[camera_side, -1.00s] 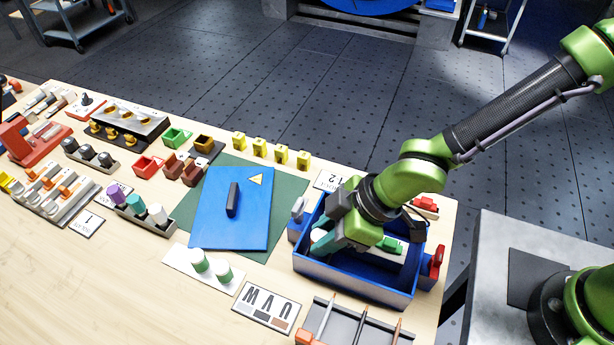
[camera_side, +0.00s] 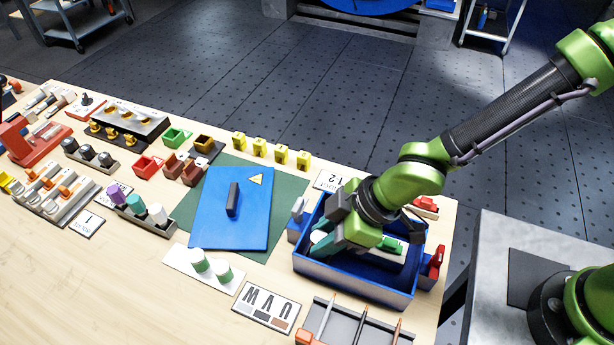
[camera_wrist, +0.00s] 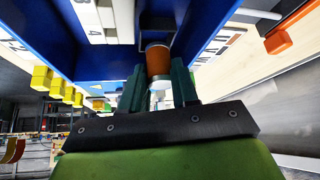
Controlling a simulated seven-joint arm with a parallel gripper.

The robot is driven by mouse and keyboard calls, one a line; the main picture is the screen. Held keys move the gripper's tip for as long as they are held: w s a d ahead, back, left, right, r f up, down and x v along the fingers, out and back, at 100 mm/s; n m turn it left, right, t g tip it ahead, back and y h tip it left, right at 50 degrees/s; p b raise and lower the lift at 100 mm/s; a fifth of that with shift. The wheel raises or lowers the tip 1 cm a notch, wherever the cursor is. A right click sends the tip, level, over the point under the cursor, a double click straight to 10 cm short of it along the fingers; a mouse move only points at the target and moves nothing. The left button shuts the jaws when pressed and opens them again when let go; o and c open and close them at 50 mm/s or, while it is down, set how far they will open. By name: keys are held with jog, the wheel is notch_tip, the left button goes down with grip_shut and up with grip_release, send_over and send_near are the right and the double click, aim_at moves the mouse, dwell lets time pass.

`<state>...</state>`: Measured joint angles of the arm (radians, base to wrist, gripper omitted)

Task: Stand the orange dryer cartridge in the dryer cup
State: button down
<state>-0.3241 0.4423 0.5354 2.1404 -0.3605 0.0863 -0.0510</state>
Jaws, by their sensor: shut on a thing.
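The orange dryer cartridge (camera_wrist: 158,60), with a white end, shows between my gripper's two dark green fingers (camera_wrist: 158,88) in the wrist view. My gripper is shut on it. In the side view my gripper (camera_side: 328,243) reaches down inside the left part of a blue open box (camera_side: 352,286). A white end (camera_side: 318,237) shows by the fingers there. A dark grey holder (camera_wrist: 158,24), which looks like the dryer cup, is in line with the cartridge's far end. I cannot tell whether the cartridge is inside it. The fingers and wrist hide most of this in the side view.
Inside the box are a white block and a green part (camera_side: 391,245). Red parts (camera_side: 437,262) stand outside its right wall. A blue lid (camera_side: 230,215) lies on a green mat to the left. A tool tray (camera_side: 345,325) lies in front.

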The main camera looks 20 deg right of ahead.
jog(key=shift+f, duration=1.15)
jog(key=c, duration=0.9)
grip_release()
jog(key=shift+o, duration=0.6)
jog(key=shift+s+a, duration=0.1)
jog(key=shift+s, duration=0.05)
jog(key=shift+s, duration=0.1)
jog(key=v, duration=1.2)
jog(key=shift+w, duration=0.4)
